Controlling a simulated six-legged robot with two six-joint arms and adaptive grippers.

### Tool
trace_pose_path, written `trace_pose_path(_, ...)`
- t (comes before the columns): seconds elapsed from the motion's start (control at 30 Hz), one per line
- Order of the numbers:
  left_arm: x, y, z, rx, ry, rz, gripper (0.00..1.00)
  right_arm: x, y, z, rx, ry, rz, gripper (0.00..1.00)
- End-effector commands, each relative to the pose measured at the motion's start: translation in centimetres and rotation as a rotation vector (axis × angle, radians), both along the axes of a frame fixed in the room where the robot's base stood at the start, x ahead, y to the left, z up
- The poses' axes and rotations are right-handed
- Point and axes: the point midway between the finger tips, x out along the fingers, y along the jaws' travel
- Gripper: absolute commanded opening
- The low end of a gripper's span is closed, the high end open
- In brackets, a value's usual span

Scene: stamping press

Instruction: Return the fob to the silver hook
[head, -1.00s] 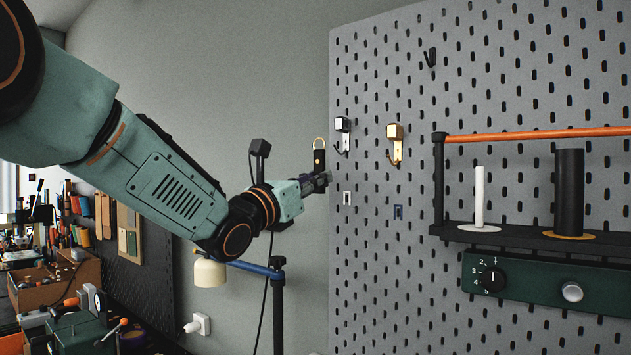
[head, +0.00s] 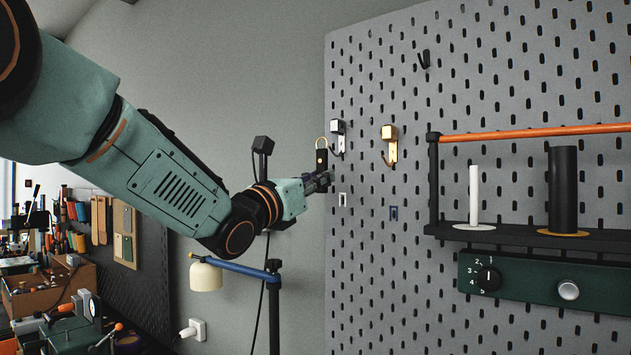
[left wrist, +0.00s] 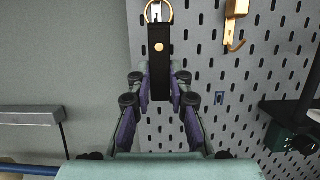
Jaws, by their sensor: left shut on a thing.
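The fob (head: 321,158) is a black strip with a brass stud and a brass ring on top. My left gripper (head: 325,180) is shut on its lower part and holds it upright. It also shows in the left wrist view (left wrist: 159,65), between my gripper's fingers (left wrist: 160,90). The silver hook (head: 337,127) is on the pegboard, just right of and slightly above the ring in the head view. In the left wrist view the ring overlaps a silver part behind it, and I cannot tell whether they touch. My right gripper is not in view.
A gold hook (head: 390,134) hangs right of the silver one on the grey pegboard (head: 400,270). A black hook (head: 425,60) is higher up. A shelf with an orange rail (head: 530,134) juts out at right. A blue-armed stand (head: 274,300) is below my arm.

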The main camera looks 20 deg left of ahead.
Motion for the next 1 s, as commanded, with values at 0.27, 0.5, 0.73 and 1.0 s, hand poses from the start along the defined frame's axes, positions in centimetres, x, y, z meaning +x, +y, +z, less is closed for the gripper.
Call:
trace_pose_path(0.27,0.7,-0.2,0.0,0.001,0.0,0.0,0.0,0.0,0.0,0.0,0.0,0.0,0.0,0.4)
trace_pose_path(0.5,1.3,-0.4,0.1,0.0,0.0,0.0,0.0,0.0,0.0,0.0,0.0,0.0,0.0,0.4)
trace_pose_path(0.73,1.8,-0.6,0.0,0.0,0.001,0.0,0.0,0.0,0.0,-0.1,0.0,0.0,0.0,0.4)
trace_pose_path(1.0,2.2,-0.8,0.1,0.0,0.0,0.0,0.0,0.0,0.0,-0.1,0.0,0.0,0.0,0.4)
